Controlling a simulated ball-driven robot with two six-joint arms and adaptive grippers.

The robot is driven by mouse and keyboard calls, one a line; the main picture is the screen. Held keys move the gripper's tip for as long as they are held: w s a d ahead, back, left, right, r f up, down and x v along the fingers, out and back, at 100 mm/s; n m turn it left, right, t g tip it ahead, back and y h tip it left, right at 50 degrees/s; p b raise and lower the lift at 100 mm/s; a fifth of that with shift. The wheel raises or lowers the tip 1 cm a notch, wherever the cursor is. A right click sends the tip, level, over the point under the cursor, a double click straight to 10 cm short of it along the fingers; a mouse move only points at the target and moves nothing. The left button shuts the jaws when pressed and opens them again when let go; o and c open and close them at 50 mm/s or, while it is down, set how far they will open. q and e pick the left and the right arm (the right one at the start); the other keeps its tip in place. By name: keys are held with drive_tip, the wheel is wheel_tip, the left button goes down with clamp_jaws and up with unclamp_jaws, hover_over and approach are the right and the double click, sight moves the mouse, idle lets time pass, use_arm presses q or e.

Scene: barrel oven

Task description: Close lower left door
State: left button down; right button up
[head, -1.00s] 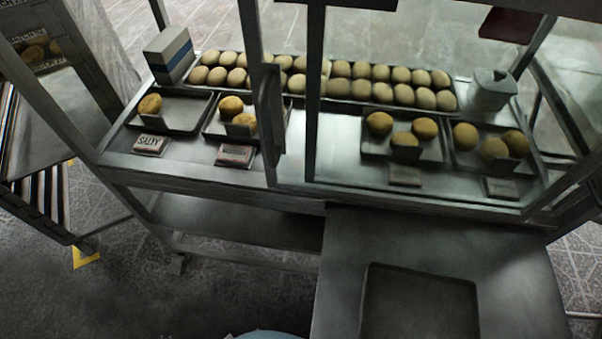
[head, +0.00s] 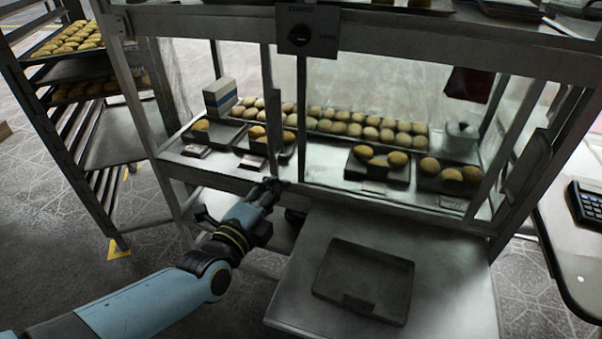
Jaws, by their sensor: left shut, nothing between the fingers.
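The glass-fronted display cabinet has a lower level with a left opening (head: 232,75) that looks clear of glass. Two upright metal door bars stand near its middle: a left bar (head: 269,125) and a right bar (head: 302,120). The lower left door appears slid to the right, with the left bar as its edge, though the glass is hard to make out. My left gripper (head: 272,186) is shut and empty at the cabinet's lower front rail, by the foot of the left bar. I cannot tell whether it touches the bar. My right gripper is not in view.
A steel table with a dark empty tray (head: 364,280) stands in front at right. A tray rack (head: 75,140) stands at left; a counter with a keypad (head: 586,205) is at right.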

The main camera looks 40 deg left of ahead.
use_arm(q)
drive_tip(key=r, duration=0.1)
drive_tip(key=b, duration=0.2)
approach(310, 145)
drive_tip(key=w, duration=0.4)
drive_tip(key=shift+w+a, duration=0.25)
drive_tip(key=shift+a, duration=0.1)
drive_tip(key=a, duration=0.1)
drive_tip(key=s+a, duration=0.1)
drive_tip(key=a, duration=0.1)
drive_tip(key=shift+s+a+r, duration=0.15)
drive_tip(key=shift+s+a, duration=0.15)
drive_tip(key=shift+s, duration=0.1)
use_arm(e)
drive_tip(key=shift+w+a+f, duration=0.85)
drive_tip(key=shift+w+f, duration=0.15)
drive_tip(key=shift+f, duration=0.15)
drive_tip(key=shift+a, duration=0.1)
